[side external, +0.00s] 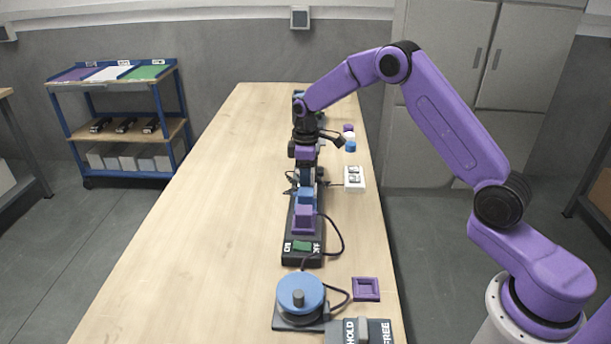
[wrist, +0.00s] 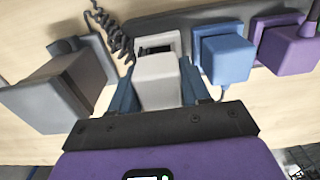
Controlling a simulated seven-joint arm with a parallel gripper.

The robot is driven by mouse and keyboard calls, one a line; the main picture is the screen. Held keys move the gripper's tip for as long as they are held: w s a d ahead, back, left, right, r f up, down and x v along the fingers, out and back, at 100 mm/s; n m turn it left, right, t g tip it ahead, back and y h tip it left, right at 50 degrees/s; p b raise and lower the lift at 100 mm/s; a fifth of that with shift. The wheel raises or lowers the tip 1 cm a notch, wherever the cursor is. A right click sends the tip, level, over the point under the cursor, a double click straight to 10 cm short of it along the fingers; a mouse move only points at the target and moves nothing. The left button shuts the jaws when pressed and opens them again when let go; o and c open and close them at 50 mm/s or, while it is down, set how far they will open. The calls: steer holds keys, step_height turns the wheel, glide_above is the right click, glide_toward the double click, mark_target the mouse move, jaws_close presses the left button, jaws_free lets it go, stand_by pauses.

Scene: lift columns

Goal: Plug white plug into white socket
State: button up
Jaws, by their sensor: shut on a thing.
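My gripper (wrist: 168,92) is shut on the white plug (wrist: 157,80), with a blue finger on each side of it. The white socket (wrist: 172,37) sits in a dark strip behind the plug, and its dark opening shows just past the plug's far edge. The plug overlaps the socket in the wrist view. I cannot tell whether its prongs touch or enter the socket. In the side view my gripper (side external: 306,178) points down over the strip, and the white plug and socket are hidden or too small to make out there.
A blue plug (wrist: 225,58) and a purple plug (wrist: 287,46) sit in the strip to the right. A grey block (wrist: 45,97) and a coiled cable (wrist: 112,32) are to the left. In the side view, a white plate (side external: 354,178) stands right of the strip; the table's left side is clear.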

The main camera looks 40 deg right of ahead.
steer(key=shift+f, duration=0.8)
stand_by(0.7)
steer(key=o, duration=1)
steer(key=shift+o, duration=0.2)
steer(key=shift+s+a+f, duration=0.1)
steer(key=shift+s+a, duration=0.1)
steer(key=shift+o, duration=0.3)
steer(key=shift+w+r, duration=0.2)
steer(key=shift+r, duration=1.75)
steer(key=shift+d+r, duration=0.2)
steer(key=shift+r, duration=1.5)
